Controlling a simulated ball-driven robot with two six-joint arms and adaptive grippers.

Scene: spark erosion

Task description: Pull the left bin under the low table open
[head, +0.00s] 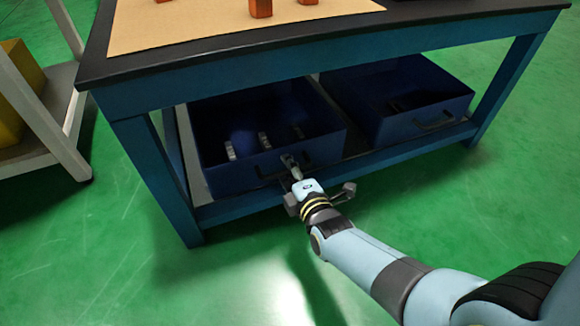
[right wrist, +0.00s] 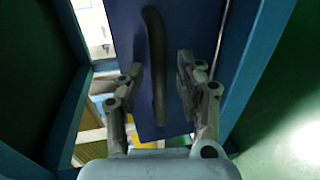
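The left bin (head: 225,181) is a dark blue open-topped box on the low shelf under the table. Several small grey parts lie in it. Its dark handle (head: 270,171) is on the front face, partly hidden by my right gripper (head: 290,162). In the right wrist view, the bin's blue front (right wrist: 130,30) fills the middle and the handle (right wrist: 157,60) runs upright between the two fingers. My right gripper (right wrist: 161,78) is open, with a finger on each side of the handle and gaps visible. My left gripper is not in view.
The table (head: 330,35) has a black top with a tan mat (head: 180,30) and brown blocks. A second blue bin (head: 400,130) sits to the right on the same shelf. A white rack (head: 50,125) with yellow bins stands at left. The green floor in front is clear.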

